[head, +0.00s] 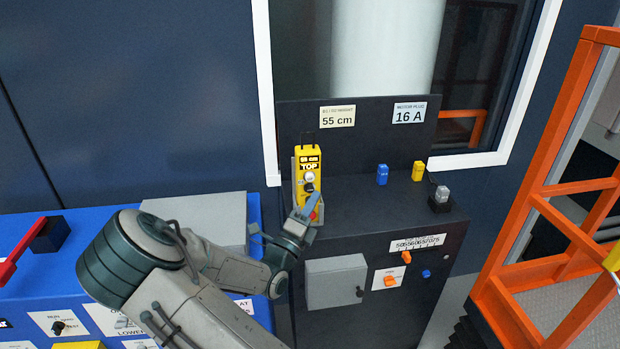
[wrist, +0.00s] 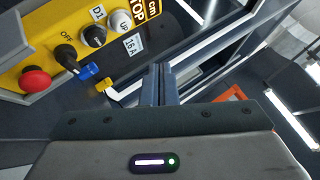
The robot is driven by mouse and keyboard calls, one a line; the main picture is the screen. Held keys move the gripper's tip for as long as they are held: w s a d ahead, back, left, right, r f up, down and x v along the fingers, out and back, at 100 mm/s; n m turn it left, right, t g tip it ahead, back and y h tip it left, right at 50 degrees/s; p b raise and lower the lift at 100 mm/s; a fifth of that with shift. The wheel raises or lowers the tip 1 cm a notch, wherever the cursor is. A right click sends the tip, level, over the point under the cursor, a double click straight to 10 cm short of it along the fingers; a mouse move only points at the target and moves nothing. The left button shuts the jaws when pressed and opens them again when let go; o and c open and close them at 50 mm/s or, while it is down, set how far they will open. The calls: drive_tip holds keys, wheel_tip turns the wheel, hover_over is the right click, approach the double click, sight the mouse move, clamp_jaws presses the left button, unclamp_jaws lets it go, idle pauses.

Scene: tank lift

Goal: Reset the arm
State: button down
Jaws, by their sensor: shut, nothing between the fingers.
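My gripper (head: 311,206) is in front of the lower part of a yellow control pendant (head: 316,172) that stands at the left end of the dark cabinet's top. In the wrist view its two fingers (wrist: 158,86) are pressed together with nothing between them. The pendant also shows there at the upper left (wrist: 52,38), with a red button (wrist: 36,81), a black selector (wrist: 67,54) by the word OFF, and black and white buttons. The fingertips look apart from these buttons in the wrist view. In the head view my gripper partly hides the pendant's lower end.
The dark cabinet (head: 375,205) carries a blue plug (head: 382,174), a yellow plug (head: 418,171) and a grey plug (head: 442,194). A blue console (head: 75,225) with a red lever (head: 18,252) is at left. An orange railing (head: 545,180) stands at right. A white-framed window is behind.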

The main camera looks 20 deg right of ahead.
idle(0.7)
drive_tip(key=s+d+f+m+g+y, duration=0.2)
drive_tip(key=s+m+g+y, duration=0.1)
drive_tip(key=s+m+g, duration=0.75)
drive_tip(key=s+d+f+m+g+y, duration=0.25)
drive_tip(key=s+m+g+y, duration=0.35)
drive_tip(key=m, duration=0.7)
drive_tip(key=s+a+r+m+t+y, duration=0.3)
drive_tip(key=a+m+y, duration=0.2)
drive_tip(key=a+m, duration=0.3)
drive_tip(key=s+a+r+m+t+y, duration=0.3)
drive_tip(key=a+m, duration=0.4)
drive_tip(key=a, duration=0.3)
drive_tip(key=shift+s+a+r+m+t+y, duration=0.25)
drive_tip(key=shift+s+a+m+t+y, duration=0.15)
drive_tip(key=shift+s+y, duration=0.45)
drive_tip(key=shift+w, duration=0.15)
